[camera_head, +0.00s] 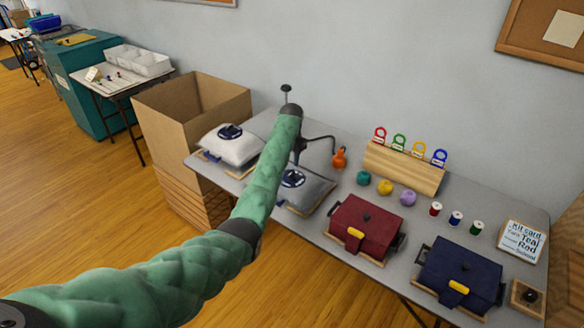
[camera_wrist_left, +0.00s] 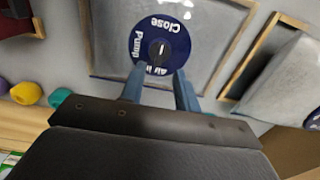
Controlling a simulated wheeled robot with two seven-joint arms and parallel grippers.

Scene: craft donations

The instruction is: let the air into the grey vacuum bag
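The grey vacuum bag (camera_head: 318,191) lies on a framed board on the table and looks flatter than the white bag. Its round blue dial (camera_head: 292,178) also shows in the left wrist view (camera_wrist_left: 176,38), with the words Close, Pump and Air in around a dark knob (camera_wrist_left: 157,50). The knob has a short white mark; which word it points to I cannot tell for sure. My left gripper (camera_wrist_left: 160,88) has its two blue fingers apart with nothing between them, beside the dial's Air in edge. Whether they touch it I cannot tell. My right gripper is out of view.
A white bag (camera_head: 231,149) with its own blue dial lies left of the grey one. A dark pump handle (camera_head: 286,88) stands behind my arm. An orange bulb (camera_head: 339,158), yarn balls, a red box (camera_head: 364,226) and a navy box (camera_head: 461,276) are to the right.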

